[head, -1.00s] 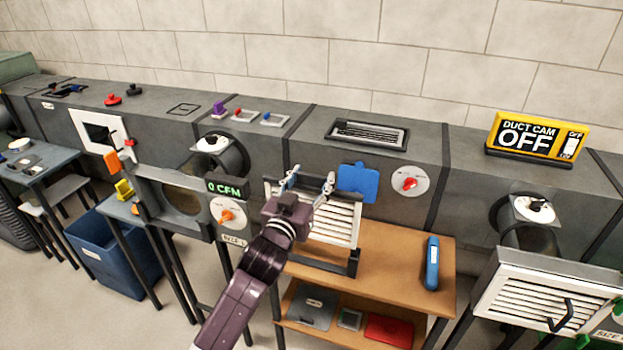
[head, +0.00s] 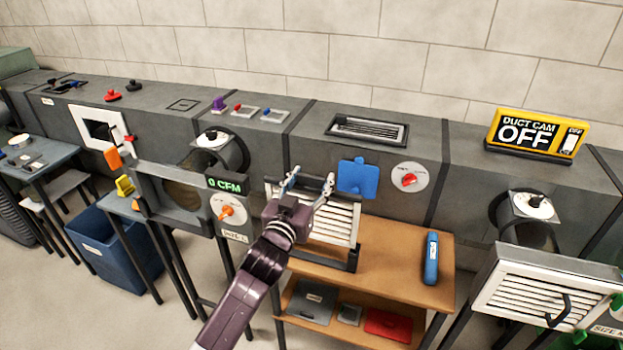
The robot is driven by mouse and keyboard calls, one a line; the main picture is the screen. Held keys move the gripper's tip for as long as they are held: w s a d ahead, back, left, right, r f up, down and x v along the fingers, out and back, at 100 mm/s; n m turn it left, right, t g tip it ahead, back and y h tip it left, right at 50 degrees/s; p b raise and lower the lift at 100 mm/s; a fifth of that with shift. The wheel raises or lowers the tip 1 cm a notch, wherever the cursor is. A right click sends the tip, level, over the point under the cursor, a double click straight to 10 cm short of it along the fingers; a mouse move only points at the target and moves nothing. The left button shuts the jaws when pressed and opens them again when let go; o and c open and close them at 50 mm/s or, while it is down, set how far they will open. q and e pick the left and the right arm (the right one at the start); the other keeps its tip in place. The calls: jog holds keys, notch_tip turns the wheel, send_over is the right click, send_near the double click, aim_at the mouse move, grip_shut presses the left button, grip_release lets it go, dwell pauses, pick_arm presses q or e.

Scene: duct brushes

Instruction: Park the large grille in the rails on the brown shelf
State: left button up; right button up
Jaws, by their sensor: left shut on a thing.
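The large grille (head: 340,222), a white frame with slats, stands nearly upright at the left end of the brown shelf (head: 395,260). Its lower edge is at the dark rails (head: 352,259) on the shelf top; I cannot tell whether it sits fully down in them. My left gripper (head: 309,184) is shut on the grille's handle, at the grille's upper part, and my wrist hides the grille's left and lower middle. My right gripper is not in view.
A blue tool (head: 431,259) lies on the right of the shelf top. A blue plate (head: 357,177) and a dial (head: 410,177) are on the duct behind. A second white grille (head: 530,292) is at the right. A blue bin (head: 113,250) stands on the floor at left.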

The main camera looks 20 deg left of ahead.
pick_arm(q)
notch_tip(320, 180, down, 8)
jog(key=b, duration=0.5)
dwell(0.5)
jog(key=shift+f, duration=0.1)
dwell(0.5)
jog(key=o, duration=1.5)
jog(key=shift+f, duration=0.1)
